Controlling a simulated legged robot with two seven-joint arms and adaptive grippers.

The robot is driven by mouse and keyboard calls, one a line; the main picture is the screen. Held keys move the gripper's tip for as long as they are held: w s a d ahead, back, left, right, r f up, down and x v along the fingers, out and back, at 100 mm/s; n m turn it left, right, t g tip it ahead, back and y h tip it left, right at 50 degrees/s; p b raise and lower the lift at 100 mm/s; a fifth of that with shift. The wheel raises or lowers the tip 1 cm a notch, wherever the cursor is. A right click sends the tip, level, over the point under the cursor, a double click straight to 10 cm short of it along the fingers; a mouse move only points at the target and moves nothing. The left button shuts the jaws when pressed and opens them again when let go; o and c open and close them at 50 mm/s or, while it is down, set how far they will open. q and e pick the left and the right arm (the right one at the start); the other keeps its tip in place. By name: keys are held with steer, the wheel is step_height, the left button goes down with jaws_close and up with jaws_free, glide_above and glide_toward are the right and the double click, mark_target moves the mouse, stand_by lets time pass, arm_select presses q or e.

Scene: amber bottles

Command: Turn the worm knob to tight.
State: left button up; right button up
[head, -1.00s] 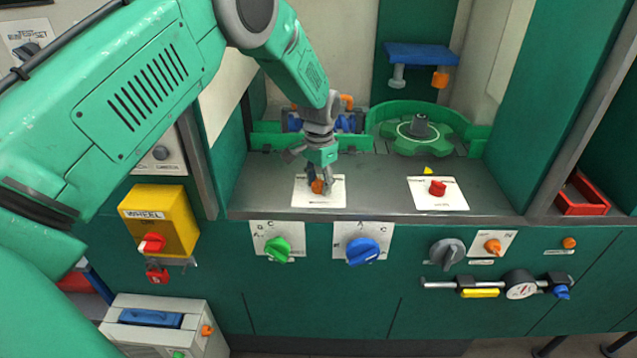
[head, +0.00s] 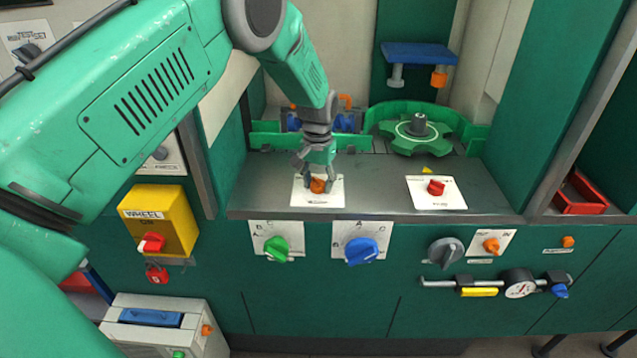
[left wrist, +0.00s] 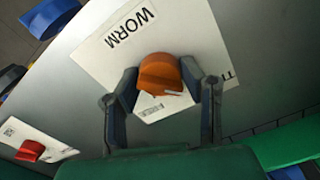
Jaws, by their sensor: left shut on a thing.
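The worm knob (head: 318,186) is orange and sits on a white plate (head: 330,200) on the grey shelf. The left wrist view shows the word WORM on this plate (left wrist: 180,35) and the knob (left wrist: 158,74) close up. My left gripper (head: 318,184) reaches down from above and is shut on the knob. In the left wrist view the fingers (left wrist: 160,85) stand on both sides of it. Part of another word shows at the plate's edge, mostly hidden by a finger. My right gripper is not in view.
A red knob (head: 436,187) on a white plate stands to the right on the same shelf. A green gear-shaped wheel (head: 419,133) lies behind. Green and blue knobs (head: 362,251) stick out of the front panel below. A green wall bounds the shelf at left.

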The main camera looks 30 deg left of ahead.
arm_select(q)
steer(key=shift+w+r, duration=0.25)
steer(key=shift+w, duration=0.05)
steer(key=o, duration=1)
steer(key=shift+o, duration=0.7)
steer(key=shift+f, duration=0.2)
steer(key=shift+s+r, duration=0.1)
steer(key=shift+r, duration=0.1)
step_height(320, 180, up, 11)
steer(key=shift+r, duration=0.2)
